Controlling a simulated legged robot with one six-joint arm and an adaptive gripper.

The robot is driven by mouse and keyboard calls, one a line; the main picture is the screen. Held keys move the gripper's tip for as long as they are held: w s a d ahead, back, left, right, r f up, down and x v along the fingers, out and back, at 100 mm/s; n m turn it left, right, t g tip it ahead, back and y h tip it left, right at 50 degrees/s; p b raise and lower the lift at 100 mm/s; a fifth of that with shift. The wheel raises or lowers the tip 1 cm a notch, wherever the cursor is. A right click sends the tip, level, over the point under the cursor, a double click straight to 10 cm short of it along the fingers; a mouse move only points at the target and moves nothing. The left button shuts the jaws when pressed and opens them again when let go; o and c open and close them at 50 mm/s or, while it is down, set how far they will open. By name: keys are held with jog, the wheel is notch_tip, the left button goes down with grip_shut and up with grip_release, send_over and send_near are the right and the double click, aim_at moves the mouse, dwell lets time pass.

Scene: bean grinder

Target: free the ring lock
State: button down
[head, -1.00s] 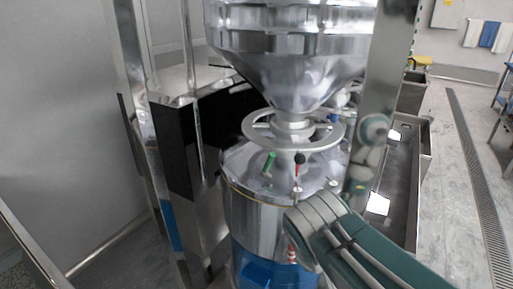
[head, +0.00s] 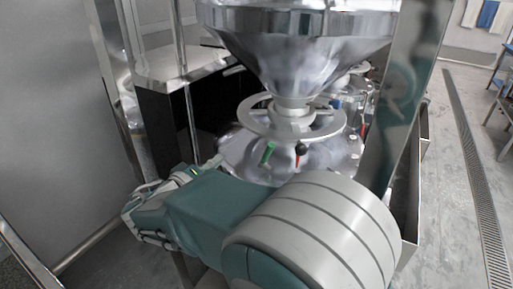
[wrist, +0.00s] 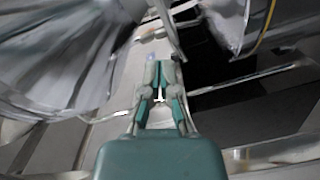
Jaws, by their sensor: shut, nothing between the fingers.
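The grinder's grey spoked ring (head: 252,122) sits around the neck under the steel hopper. Below it, a green-handled lever (head: 268,153) and a black-knobbed lever with a red stem (head: 300,150) stand on the drum lid (head: 235,152). Which part is the ring lock I cannot tell for sure. My gripper shows in the wrist view (wrist: 161,66), shut and empty, in front of steel framework and touching no lever that I can see. In the head view my arm crosses in front of the drum, and the fingers are not clearly seen.
The steel hopper (head: 295,45) hangs above the ring. A steel post (head: 410,90) stands close on the right, and a frame with a dark panel (head: 165,120) on the left. Open floor (head: 460,190) lies at the far right.

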aim_at(267, 154)
jog(key=w+d, duration=0.2)
jog(key=d, duration=0.1)
jog(key=w+d, duration=0.2)
jog(key=d, duration=0.1)
jog(key=w+d+f, duration=0.1)
jog(key=w+d, duration=0.2)
jog(key=shift+s+d+f, duration=0.2)
jog(key=shift+d+f, duration=0.05)
jog(key=shift+d, duration=0.35)
jog(key=shift+a, duration=0.15)
